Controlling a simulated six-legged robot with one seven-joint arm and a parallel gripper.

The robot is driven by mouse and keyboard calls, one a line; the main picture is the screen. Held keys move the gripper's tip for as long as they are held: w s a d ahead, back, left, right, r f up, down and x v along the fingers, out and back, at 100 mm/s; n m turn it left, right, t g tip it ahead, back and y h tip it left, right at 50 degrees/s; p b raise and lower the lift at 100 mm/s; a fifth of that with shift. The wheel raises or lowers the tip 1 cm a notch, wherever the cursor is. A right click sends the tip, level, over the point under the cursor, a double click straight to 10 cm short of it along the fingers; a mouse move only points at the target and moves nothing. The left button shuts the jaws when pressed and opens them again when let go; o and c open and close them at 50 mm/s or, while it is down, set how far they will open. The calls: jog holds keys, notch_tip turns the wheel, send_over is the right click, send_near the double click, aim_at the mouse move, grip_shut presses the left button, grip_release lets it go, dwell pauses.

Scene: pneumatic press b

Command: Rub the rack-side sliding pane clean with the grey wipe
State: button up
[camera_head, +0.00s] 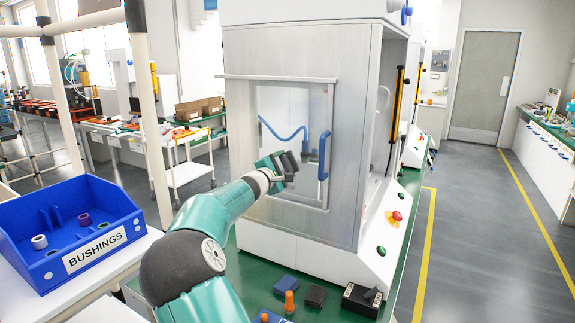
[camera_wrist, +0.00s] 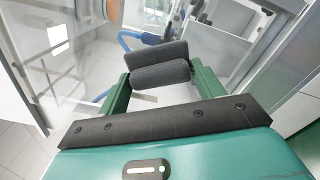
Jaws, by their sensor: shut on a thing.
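The sliding pane (camera_head: 292,105) is a clear panel in the side of the grey press cabinet facing me, with a blue handle (camera_head: 323,155) at its right. The pane also shows in the wrist view (camera_wrist: 93,62), where reflections make any dirt hard to tell. My gripper (camera_head: 283,162) is in front of the pane's lower left part. Its green fingers (camera_wrist: 162,72) are shut on a dark grey folded pad (camera_wrist: 158,62), which looks like the grey wipe. The pad is close to the pane; I cannot tell whether it touches.
A blue BUSHINGS bin (camera_head: 60,240) holding a few bushings stands at the left beside white rack posts (camera_head: 150,120). On the green bench front are an orange bottle (camera_head: 289,302), a dark block (camera_head: 316,296), a blue block (camera_head: 286,285) and a black box (camera_head: 361,300). A red stop button (camera_head: 396,216) sits at the right.

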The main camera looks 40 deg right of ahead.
jog(key=shift+v, duration=1.1)
jog(key=shift+w+a, duration=0.15)
jog(key=shift+v, duration=1.4)
